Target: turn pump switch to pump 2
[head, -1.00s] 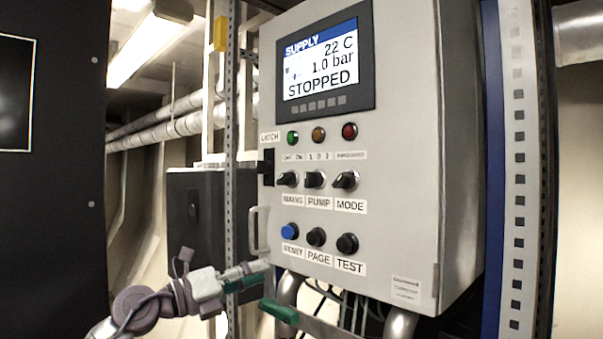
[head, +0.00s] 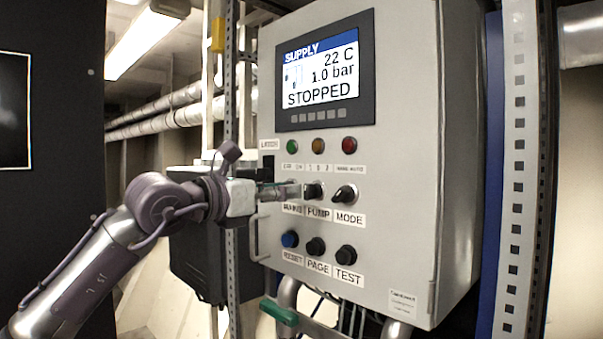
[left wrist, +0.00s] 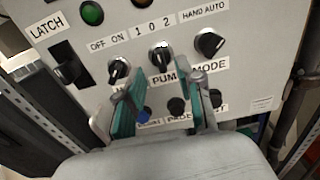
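The pump switch (head: 313,190) is a black knob on the grey panel, the middle of three in a row. In the left wrist view the pump switch (left wrist: 161,58) has "1 0 2" above it, and its pointer appears to point up, near 0. My left gripper (head: 294,190) reaches in from the left at knob height, its fingertips close to the pump switch. In the left wrist view the left gripper (left wrist: 163,78) is open, its teal-padded fingers apart with the knob just beyond and between their tips. Contact cannot be told. My right gripper is not in view.
The mode switch (head: 344,194) is close to the right, and the mains switch (left wrist: 117,70) close to the left. Below is a row of buttons, including a blue one (head: 290,239). A display (head: 322,75) reads "STOPPED". A latch (left wrist: 66,62) and a handle (head: 258,232) edge the panel's left.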

